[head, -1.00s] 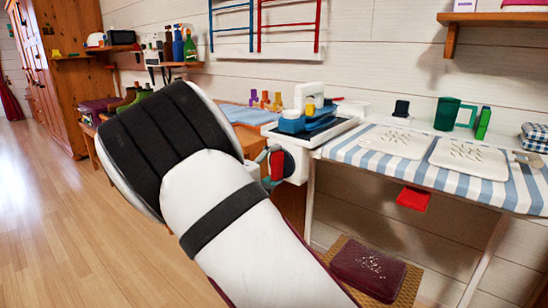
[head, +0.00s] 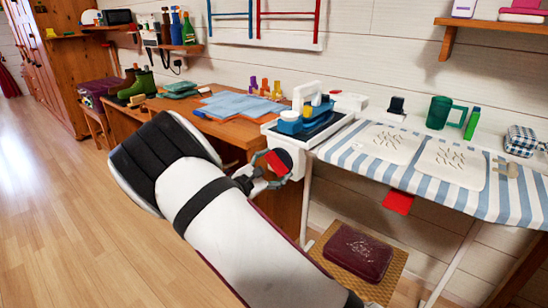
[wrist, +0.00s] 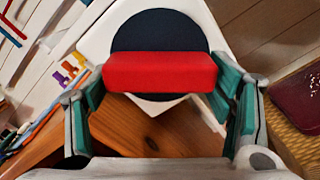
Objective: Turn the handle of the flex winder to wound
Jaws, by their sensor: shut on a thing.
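The flex winder is a dark round disc with a red bar handle on a white housing (head: 297,161) at the end of the ironing board. In the wrist view the red handle (wrist: 160,72) lies level across the dark disc (wrist: 160,38). My gripper (wrist: 160,84) is shut on the handle, with one teal-padded finger at each end of the bar. In the head view my gripper (head: 268,173) reaches the disc from the left, and the handle (head: 276,163) looks slanted. No wound mark is readable.
The striped ironing board (head: 345,154) stretches right, with a blue-and-white iron (head: 291,123) at its near end. A wooden desk (head: 127,122) stands behind my arm. The floor at left is clear.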

